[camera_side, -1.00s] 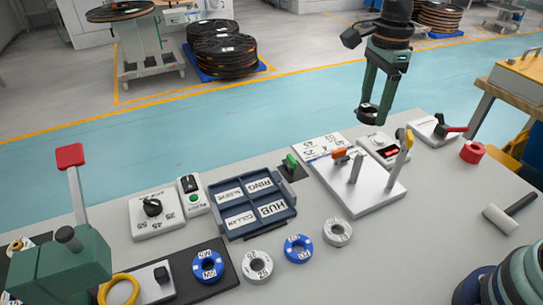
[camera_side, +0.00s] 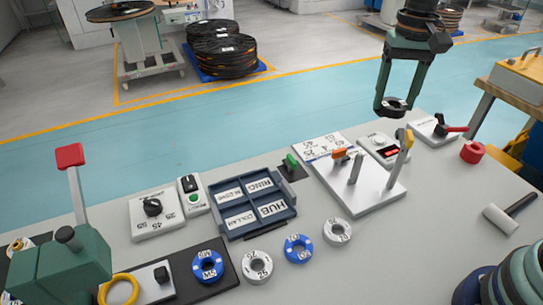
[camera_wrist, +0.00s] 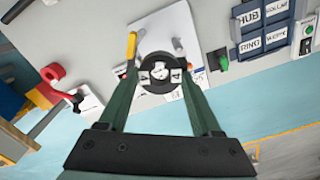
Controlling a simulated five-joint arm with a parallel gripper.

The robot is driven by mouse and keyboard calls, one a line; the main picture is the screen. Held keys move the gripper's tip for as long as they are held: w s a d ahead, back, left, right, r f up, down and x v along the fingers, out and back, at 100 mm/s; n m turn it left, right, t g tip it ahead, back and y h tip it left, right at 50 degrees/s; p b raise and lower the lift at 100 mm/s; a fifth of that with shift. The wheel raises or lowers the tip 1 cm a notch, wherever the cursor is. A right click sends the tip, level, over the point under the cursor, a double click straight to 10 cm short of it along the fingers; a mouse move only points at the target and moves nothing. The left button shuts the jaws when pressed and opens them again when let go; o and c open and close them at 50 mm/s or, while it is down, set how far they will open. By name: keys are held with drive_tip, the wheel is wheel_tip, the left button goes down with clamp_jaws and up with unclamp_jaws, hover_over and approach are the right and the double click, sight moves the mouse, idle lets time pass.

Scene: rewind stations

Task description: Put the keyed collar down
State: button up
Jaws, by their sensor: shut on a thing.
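My gripper (camera_side: 393,103) is shut on a dark ring, which I take to be the keyed collar (camera_side: 392,109). It is held in the air above the far right edge of the grey bench. In the wrist view the collar (camera_wrist: 160,93) sits between my two fingertips (camera_wrist: 160,78), with pale labels on its face. Behind it lies a white plate, partly hidden. A dark blue tray (camera_side: 266,233) has labelled compartments, among them HUB, RING and COLLAR. No collar is seen in the compartments.
Below the gripper stand a white fixture (camera_side: 370,203) with upright posts, a small control box (camera_side: 381,143) and a red-handled lever (camera_side: 456,129). Blue and white rings, such as the blue one (camera_side: 299,249), lie in front. A mallet (camera_side: 503,217) lies at right.

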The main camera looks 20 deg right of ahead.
drive_tip(key=n, duration=0.1)
drive_tip(key=d+n, duration=0.1)
drive_tip(key=n, duration=0.3)
drive_tip(key=shift+s+d, duration=0.15)
drive_tip(key=shift+s, duration=0.15)
drive_tip(key=m, duration=0.1)
hover_over(242, 219)
wheel_tip(242, 219, down, 17)
drive_tip(key=shift+r, duration=0.2)
drive_tip(key=shift+f, duration=2.45)
